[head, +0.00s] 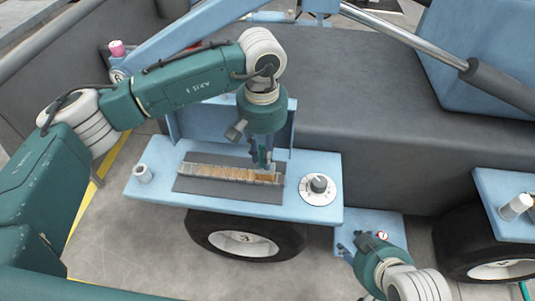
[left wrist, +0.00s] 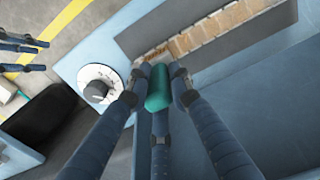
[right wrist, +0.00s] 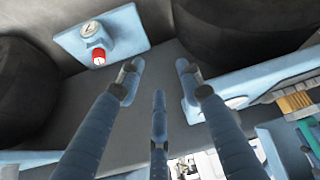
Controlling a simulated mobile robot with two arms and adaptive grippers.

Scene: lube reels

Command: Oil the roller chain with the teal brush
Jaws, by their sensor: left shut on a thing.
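The roller chain (head: 225,174) lies in a straight row on a dark mat (head: 200,187) on the blue shelf. Its left part looks grey and its right part amber; it also shows in the left wrist view (left wrist: 205,37). My left gripper (head: 262,158) points down over the chain's right end, shut on the teal brush (left wrist: 158,88). The brush's bristles are hidden in the left wrist view, and I cannot tell whether they touch the chain. My right gripper (right wrist: 158,80) is open and empty, low in front of the shelf's right end in the head view (head: 352,246).
A round dial (head: 318,187) sits right of the mat and a white cup (head: 142,173) at the shelf's left end. A black tyre (head: 245,236) is below. A lower blue plate with a red-capped part (right wrist: 98,56) lies near my right gripper.

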